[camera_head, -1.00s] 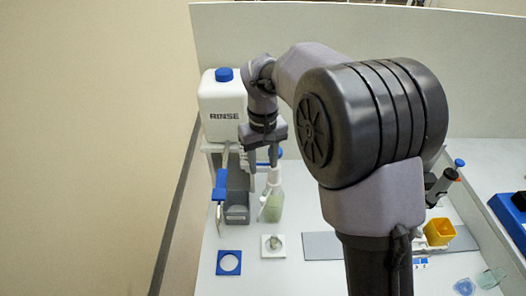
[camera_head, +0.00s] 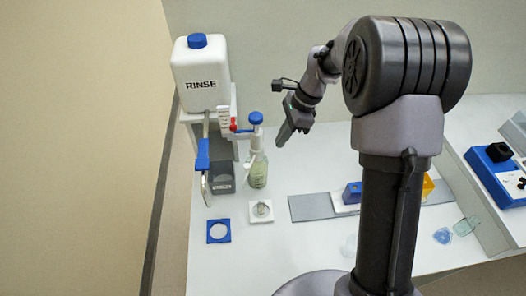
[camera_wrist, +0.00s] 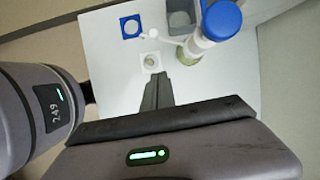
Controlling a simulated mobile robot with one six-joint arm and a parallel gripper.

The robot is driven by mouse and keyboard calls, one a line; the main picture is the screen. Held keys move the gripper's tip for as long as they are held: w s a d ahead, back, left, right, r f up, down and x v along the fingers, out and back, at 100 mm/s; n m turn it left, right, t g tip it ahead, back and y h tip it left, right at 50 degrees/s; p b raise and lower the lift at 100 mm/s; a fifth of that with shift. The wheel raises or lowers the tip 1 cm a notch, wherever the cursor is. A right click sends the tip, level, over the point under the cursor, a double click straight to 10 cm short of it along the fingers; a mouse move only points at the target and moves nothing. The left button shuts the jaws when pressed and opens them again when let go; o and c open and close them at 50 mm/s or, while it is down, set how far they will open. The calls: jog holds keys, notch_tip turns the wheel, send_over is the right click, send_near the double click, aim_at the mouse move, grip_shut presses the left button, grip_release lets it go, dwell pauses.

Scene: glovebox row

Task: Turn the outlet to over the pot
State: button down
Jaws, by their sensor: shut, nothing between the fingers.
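A pump bottle (camera_head: 258,173) with a blue top (camera_head: 256,118) stands at the left of the bench. Its white spout, the outlet (camera_wrist: 170,38), points out toward the bench's front. A small round pot (camera_head: 262,208) sits on a white square plate (camera_head: 254,220) in front of the bottle. The spout's tip is higher than the pot; I cannot tell whether it is directly over it. My gripper (camera_head: 284,138) is shut and empty, in the air to the right of the bottle, apart from it. In the wrist view its dark fingers (camera_wrist: 157,92) point toward the plate.
A white RINSE tank (camera_head: 200,80) with a blue-handled tap (camera_head: 203,155) stands behind left, beside a grey container (camera_head: 222,178). A blue square frame (camera_head: 211,239) lies left of the plate. A grey strip (camera_head: 308,208) lies right.

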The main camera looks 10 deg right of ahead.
aim_at(249, 168)
jog(key=a+f+b, duration=0.3)
jog(key=a+f, duration=0.4)
jog(key=f, duration=0.2)
jog(key=shift+s+a, duration=0.2)
jog(key=w+a+m+t+p, duration=0.2)
jog(key=w+a+m, duration=0.1)
jog(key=a+m, duration=0.3)
jog(key=shift+m+h+p, duration=0.3)
jog(key=shift+m, duration=0.4)
jog(key=shift+a, duration=0.1)
dwell(0.3)
